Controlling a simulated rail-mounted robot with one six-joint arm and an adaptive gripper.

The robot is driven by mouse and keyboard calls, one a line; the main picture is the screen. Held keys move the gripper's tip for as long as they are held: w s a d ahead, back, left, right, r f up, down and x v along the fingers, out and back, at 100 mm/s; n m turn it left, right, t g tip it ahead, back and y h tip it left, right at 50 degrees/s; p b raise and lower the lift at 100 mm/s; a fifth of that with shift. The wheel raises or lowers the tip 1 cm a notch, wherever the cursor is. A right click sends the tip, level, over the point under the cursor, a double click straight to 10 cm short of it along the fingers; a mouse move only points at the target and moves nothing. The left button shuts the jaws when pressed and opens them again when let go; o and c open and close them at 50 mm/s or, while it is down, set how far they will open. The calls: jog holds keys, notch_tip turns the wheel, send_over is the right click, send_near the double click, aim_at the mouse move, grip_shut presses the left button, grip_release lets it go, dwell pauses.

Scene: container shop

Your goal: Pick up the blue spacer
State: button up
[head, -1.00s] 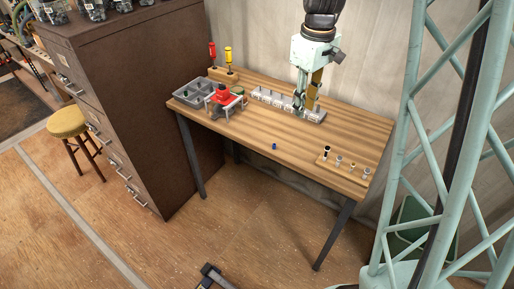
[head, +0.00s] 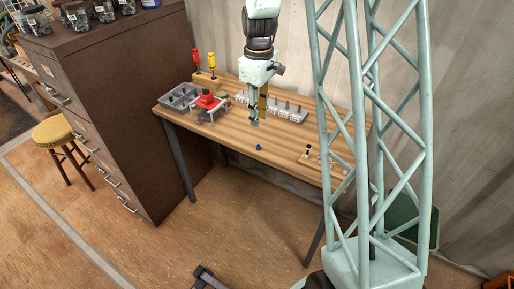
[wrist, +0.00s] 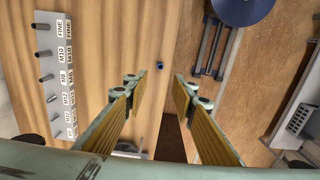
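The blue spacer (head: 259,147) lies alone on the wooden table (head: 230,146), near its front edge. In the wrist view the blue spacer (wrist: 161,66) appears small, beyond my fingertips and between their lines. My gripper (head: 256,122) hangs over the table, pointing down, a little behind the spacer in the head view. In the wrist view my gripper (wrist: 161,84) is open, with its two fingers wide apart and nothing between them. It does not touch the spacer.
A grey labelled rack with pegs (wrist: 47,80) stands along the table's back. A grey bin (head: 180,97), a red-topped fixture (head: 208,103) and two screwdrivers (head: 203,62) are at the left. A small peg board (head: 308,156) is at the right. Table around the spacer is clear.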

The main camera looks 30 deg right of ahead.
send_over(258, 149)
jog(key=shift+w+d+f, duration=0.1)
jog(key=shift+f, duration=1.35)
jog(key=shift+w+d+f, duration=0.1)
jog(key=shift+w+f, duration=0.05)
jog(key=shift+f, duration=1.25)
jog(key=shift+w+d+f, duration=0.1)
jog(key=shift+f, duration=1.35)
jog(key=shift+f+b, duration=0.35)
jog(key=shift+f, duration=2.25)
jog(key=shift+c, duration=0.5)
jog(key=c, duration=0.6)
